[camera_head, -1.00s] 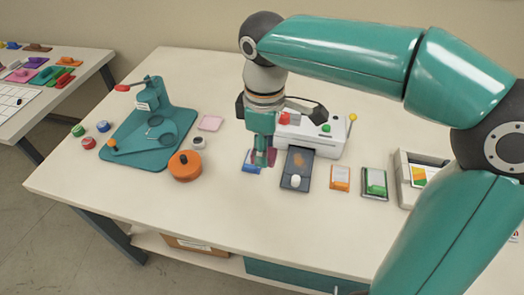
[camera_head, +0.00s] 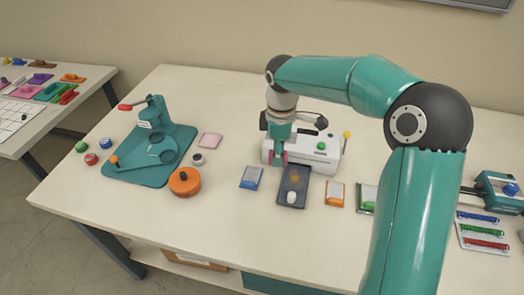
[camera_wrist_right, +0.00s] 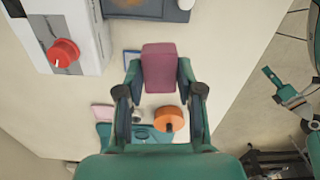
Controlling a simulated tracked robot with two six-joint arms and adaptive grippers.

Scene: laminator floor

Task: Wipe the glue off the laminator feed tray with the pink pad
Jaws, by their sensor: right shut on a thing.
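My right gripper (camera_head: 279,158) is shut on the dark pink pad (camera_wrist_right: 160,68), which shows clearly between the fingers in the wrist view. In the head view, gripper and pad overlap the left front of the white laminator (camera_head: 325,152), left of the feed tray. The dark feed tray (camera_head: 282,199) extends from the laminator's front, with an orange-brown glue patch (camera_head: 294,172) on its upper part. The tray's edge also shows at the top of the wrist view (camera_wrist_right: 150,15), apart from the pad. My left gripper is not in view.
An orange round pot (camera_head: 185,182) and a teal press (camera_head: 150,150) stand further left.

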